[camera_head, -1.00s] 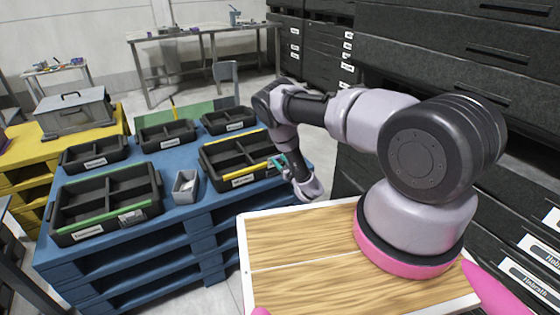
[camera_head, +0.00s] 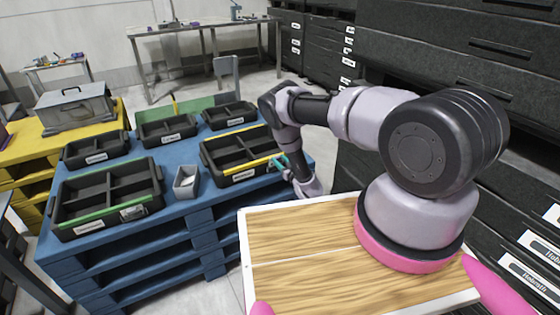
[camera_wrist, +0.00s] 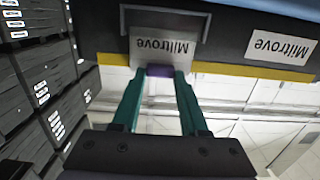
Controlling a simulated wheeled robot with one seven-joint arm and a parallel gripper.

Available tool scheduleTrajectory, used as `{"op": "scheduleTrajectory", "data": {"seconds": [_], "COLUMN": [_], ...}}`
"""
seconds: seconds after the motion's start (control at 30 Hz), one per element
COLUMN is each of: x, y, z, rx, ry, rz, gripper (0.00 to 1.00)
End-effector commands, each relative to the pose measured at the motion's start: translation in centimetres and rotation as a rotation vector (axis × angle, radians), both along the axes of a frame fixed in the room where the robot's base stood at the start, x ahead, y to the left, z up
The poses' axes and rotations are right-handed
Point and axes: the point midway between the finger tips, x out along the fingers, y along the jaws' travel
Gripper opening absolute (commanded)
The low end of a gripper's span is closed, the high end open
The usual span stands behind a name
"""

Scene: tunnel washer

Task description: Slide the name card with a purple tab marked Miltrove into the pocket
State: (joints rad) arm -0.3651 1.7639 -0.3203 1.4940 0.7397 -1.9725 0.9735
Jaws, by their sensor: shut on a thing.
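My gripper (camera_wrist: 160,85) has teal fingers shut on the purple tab (camera_wrist: 159,72) of the name card (camera_wrist: 164,46). The white card reads Miltrove, upside down in the wrist view. Its far part overlaps the thin grey-framed pocket (camera_wrist: 209,27) on the dark bin wall; I cannot tell whether it is inside or in front. The card also crosses the yellow rim strip. In the head view my gripper (camera_head: 281,161) is at the right end of the yellow-striped bin (camera_head: 212,168); the card is not clear there.
A fixed Miltrove label (camera_wrist: 282,47) sits beside the pocket. The bin stands on a blue pallet table (camera_head: 190,215) with several other black bins and a small grey box (camera_head: 186,181). Dark drawer cabinets (camera_head: 450,60) stand close on the right.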

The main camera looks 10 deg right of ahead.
Motion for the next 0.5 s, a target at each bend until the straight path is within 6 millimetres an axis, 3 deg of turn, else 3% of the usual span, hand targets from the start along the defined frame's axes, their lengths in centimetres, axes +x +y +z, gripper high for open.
{"op": "scheduleTrajectory", "data": {"seconds": [0.5], "x": [0.01], "y": [-0.04], "z": [-0.78], "rx": [0.0], "ry": [0.0], "rz": [0.0], "gripper": [0.0]}}
